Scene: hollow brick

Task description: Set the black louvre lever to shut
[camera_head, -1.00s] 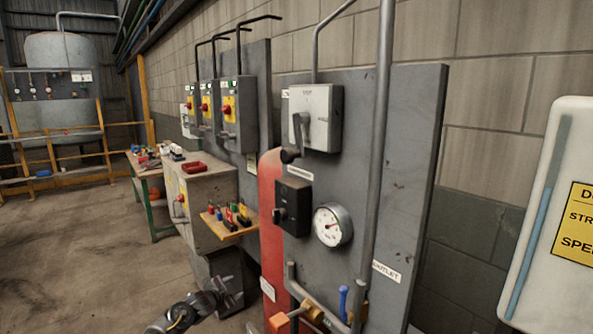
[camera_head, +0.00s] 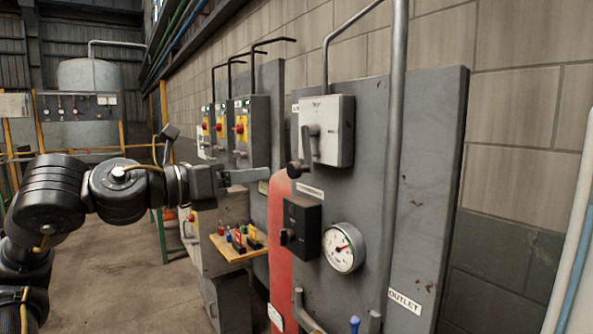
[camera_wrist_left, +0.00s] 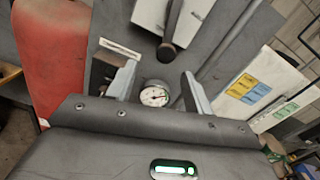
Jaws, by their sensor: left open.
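A black box with a black lever (camera_head: 287,237) on its front is mounted on the grey panel (camera_head: 430,180). Above it a grey box (camera_head: 335,130) carries a lever (camera_head: 304,148) with a dark knob, hanging down. The label between the two boxes is too small to read. My left gripper (camera_head: 252,176) is open and empty, left of the panel at about the height of that knob, apart from both levers. In the left wrist view the open fingers frame the gauge (camera_wrist_left: 154,96), with the grey box's dark knob (camera_wrist_left: 166,53) above.
A gauge (camera_head: 343,248) sits right of the black box. A vertical pipe (camera_head: 393,160) runs down the panel, and a red shape (camera_head: 279,240) stands at its left edge. A wooden shelf (camera_head: 236,252) with small coloured items lies below my gripper.

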